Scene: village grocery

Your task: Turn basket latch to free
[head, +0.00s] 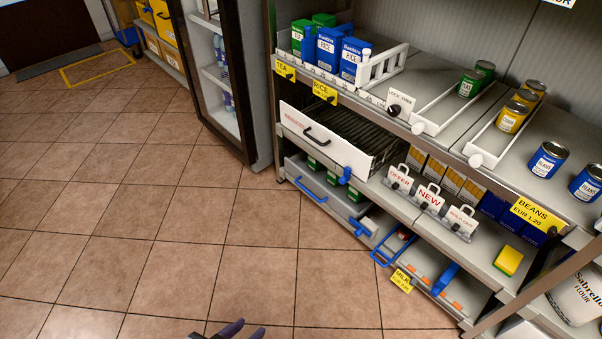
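A wire basket with a white front panel (312,141) sits on the middle shelf. The panel carries red lettering and a black handle (317,136). My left gripper (249,327) shows only at the bottom edge, dark with purplish fingertips. The tips look apart with nothing between them. It is over the floor, well away from the basket and touching nothing. My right gripper is not in view.
Below the basket is a grey drawer (325,194) with blue fittings. Sign clips reading OFFER (399,178) and NEW (430,197) stand right of the basket. Rice boxes (328,50) and cans (549,159) are on the shelf above. The tiled floor (170,220) in front is clear.

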